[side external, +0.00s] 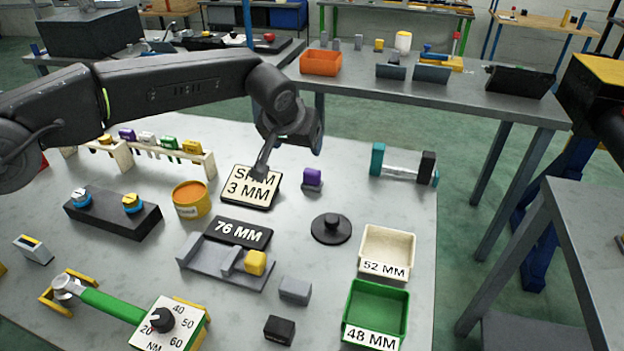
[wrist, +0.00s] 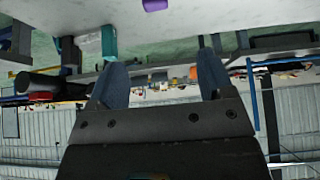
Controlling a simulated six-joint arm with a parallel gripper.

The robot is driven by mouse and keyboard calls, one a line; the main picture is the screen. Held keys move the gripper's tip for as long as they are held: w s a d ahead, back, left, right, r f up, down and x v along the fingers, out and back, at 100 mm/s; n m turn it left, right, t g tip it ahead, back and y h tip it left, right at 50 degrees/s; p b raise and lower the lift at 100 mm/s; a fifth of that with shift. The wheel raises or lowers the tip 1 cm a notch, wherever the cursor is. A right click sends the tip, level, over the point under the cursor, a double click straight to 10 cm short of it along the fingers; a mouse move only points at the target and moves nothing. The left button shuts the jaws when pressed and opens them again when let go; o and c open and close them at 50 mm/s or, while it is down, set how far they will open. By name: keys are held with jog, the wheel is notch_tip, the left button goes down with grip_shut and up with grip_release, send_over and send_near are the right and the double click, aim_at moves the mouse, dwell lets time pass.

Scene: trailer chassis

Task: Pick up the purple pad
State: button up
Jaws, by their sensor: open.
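The purple pad (side external: 312,176) sits upright on a small dark base on the grey table, right of the "SHIM 3 MM" sign. In the wrist view a purple piece (wrist: 155,5), which looks like the same pad, shows at the top edge, cut off by the frame. My gripper (side external: 261,168) is in front of or over the sign, to the left of the pad and apart from it. In the wrist view my gripper (wrist: 159,68) has its two blue fingers spread wide with nothing between them.
The "SHIM 3 MM" sign (side external: 250,188) is left of the pad. A black round knob piece (side external: 331,229) is below it. A teal-and-black clamp-like piece (side external: 402,168) stands right. A rack (side external: 150,155) with coloured-handled items, one purple, stands at the left. Table between pad and clamp is clear.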

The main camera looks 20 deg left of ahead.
send_near(312, 170)
jog(key=x, duration=0.6)
jog(key=shift+f, duration=0.3)
jog(key=shift+x, duration=0.95)
jog(key=c, duration=1)
jog(key=shift+c, duration=0.4)
jog(key=shift+r, duration=0.15)
